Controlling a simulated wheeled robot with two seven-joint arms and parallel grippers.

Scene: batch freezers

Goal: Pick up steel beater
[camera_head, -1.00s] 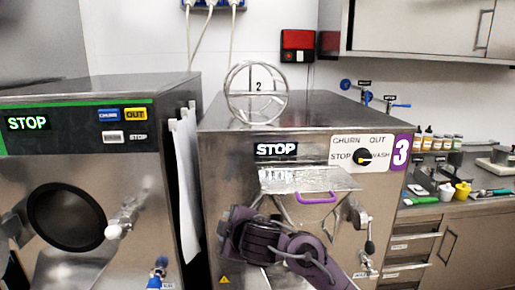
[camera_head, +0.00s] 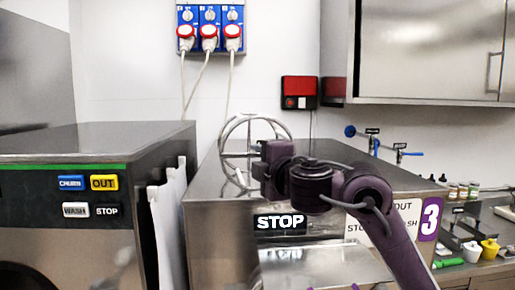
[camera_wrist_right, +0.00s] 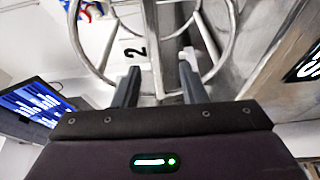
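The steel beater (camera_head: 222,150), a round open frame of metal rods, stands upright on top of the freezer numbered 3 (camera_head: 207,190). My right gripper (camera_head: 255,162) is in front of it and hides its right and lower parts in the head view. In the right wrist view, the open fingers of this gripper (camera_wrist_right: 159,72) point at the beater's central bar (camera_wrist_right: 152,35). The bar lies between the fingers in the picture, with gaps on both sides. Whether the fingertips reach past it is unclear. My left gripper is not in view.
Another freezer (camera_head: 90,140) stands at the left, with a white cloth (camera_head: 168,225) hanging between the machines. A wall cabinet (camera_head: 430,50) is at upper right. A counter with bottles and small cups (camera_head: 489,249) is at the right.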

